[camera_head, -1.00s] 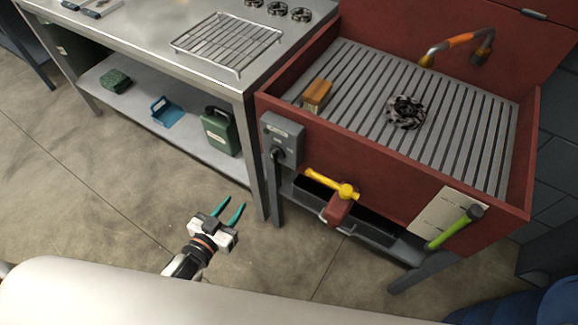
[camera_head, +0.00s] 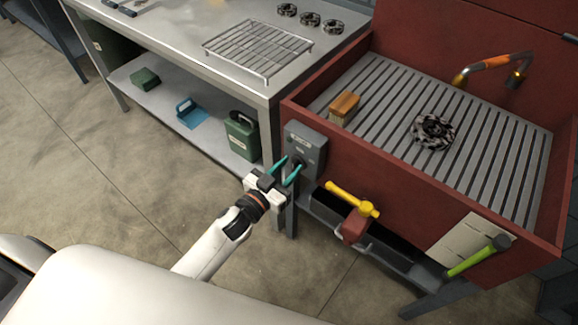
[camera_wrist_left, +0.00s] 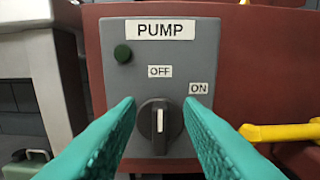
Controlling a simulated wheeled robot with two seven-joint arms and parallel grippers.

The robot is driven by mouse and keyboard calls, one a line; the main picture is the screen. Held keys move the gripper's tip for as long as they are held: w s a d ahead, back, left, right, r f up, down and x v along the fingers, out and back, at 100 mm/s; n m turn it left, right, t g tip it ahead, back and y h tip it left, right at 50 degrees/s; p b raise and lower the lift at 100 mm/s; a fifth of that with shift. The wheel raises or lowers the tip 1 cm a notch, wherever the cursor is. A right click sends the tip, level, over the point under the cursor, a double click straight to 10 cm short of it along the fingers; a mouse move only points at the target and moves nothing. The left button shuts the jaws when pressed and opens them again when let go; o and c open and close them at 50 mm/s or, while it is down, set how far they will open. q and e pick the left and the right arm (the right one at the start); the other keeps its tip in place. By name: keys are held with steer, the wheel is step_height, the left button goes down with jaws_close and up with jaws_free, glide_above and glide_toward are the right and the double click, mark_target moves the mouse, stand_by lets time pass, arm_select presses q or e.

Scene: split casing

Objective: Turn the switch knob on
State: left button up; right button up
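The grey switch box (camera_wrist_left: 160,80) is on the red front wall of the washer and bears a PUMP label, an OFF label at top middle and an ON label at right. The black switch knob (camera_wrist_left: 159,122) is low on it, its white mark upright, toward OFF. The box also shows in the head view (camera_head: 306,146). My left gripper (camera_head: 287,166), with teal fingers, is open in front of the box. In the left wrist view its fingers (camera_wrist_left: 160,125) stand on either side of the knob, apart from it as far as I can tell. My right gripper is not in view.
A green-handled tool (camera_head: 478,257) is farther right. The steel table (camera_head: 180,55) with a wire rack (camera_head: 257,50) stands left of the red washer basin (camera_head: 400,200). The floor at left is clear.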

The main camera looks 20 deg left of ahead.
arm_select(q)
steer(key=shift+w+d, duration=0.15)
steer(key=shift+w, duration=0.15)
jaws_close()
